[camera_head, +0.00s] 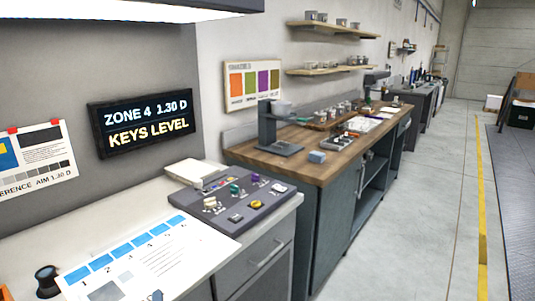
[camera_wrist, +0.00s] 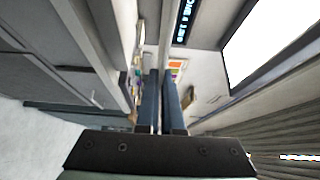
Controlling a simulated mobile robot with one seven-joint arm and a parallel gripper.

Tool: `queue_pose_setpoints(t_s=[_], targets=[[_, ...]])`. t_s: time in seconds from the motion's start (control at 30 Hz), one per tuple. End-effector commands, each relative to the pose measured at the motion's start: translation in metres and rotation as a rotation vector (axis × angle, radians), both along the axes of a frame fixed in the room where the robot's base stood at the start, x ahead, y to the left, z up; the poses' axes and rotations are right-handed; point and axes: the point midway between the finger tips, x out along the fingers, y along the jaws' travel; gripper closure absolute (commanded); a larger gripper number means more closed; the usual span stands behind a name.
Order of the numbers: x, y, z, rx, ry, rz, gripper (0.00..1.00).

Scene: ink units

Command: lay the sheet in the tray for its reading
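A white sheet (camera_head: 150,262) with a row of blue numbered patches and grey printing lies on the pale counter at the lower left in the head view. Its lower edge is cut off by the frame. Next to it stands a dark grey console (camera_head: 229,201) with several coloured knobs and buttons. I cannot tell which thing is the tray. My gripper (camera_wrist: 161,75) shows in the wrist view as two dark blue fingers close together with a narrow light strip between them. I see nothing clearly held. The sheet is not recognisable in the wrist view.
A black display (camera_head: 141,121) on the wall reads "ZONE 4 1.30 D" and "KEYS LEVEL". A dark knob (camera_head: 46,280) stands left of the sheet. A wooden bench (camera_head: 310,168) with a stand (camera_head: 268,128) and small items lies beyond.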

Motion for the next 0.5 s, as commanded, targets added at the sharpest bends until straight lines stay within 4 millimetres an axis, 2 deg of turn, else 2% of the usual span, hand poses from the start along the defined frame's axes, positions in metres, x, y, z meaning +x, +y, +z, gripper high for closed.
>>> queue_pose_setpoints(t_s=[0.17, 0.27, 0.37, 0.5], targets=[[-0.002, -0.034, -0.033, 0.006, 0.013, -0.065, 1.00], [-0.010, -0.059, -0.058, 0.010, 0.018, -0.112, 1.00], [-0.027, -0.089, -0.087, 0.012, 0.021, -0.167, 1.00], [-0.062, -0.130, -0.125, 0.009, 0.021, -0.245, 1.00]])
